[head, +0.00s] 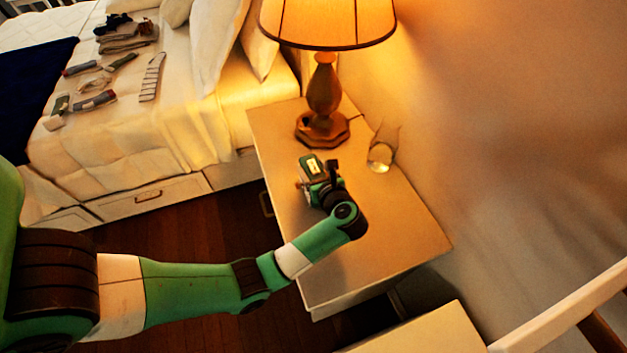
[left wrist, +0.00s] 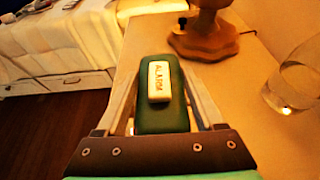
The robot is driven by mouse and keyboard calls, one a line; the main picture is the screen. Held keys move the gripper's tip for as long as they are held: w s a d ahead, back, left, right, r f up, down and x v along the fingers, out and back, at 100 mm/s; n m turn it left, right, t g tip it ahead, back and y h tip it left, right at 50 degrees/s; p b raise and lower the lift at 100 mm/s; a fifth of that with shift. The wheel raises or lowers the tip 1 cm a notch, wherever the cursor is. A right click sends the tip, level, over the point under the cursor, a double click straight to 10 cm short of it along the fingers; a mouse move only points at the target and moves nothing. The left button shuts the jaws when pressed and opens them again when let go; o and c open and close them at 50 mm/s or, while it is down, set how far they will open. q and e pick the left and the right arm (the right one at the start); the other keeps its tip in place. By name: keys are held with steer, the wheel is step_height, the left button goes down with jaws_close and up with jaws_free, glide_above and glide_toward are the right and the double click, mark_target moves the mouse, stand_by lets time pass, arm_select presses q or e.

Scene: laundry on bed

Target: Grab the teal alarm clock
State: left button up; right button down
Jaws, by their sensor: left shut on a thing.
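The teal alarm clock (left wrist: 162,112) is a dark green block with a pale button on top marked "ALARM". In the left wrist view it sits between the two fingers of my left gripper (left wrist: 162,85), which is shut on it. In the head view the clock (head: 311,166) is on or just above the nightstand, in front of the lamp, partly hidden by my left gripper (head: 312,180). I cannot tell whether it touches the top. My right gripper is not in view.
The nightstand (head: 400,225) holds a lit lamp (head: 323,95) behind the clock and a clear glass (head: 382,154) to the right. The bed (head: 190,125) with folded laundry is at the left. The nightstand's front part is clear. A wall is at the right.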

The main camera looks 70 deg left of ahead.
arm_select(q)
jaws_close()
steer(key=shift+r, duration=0.1)
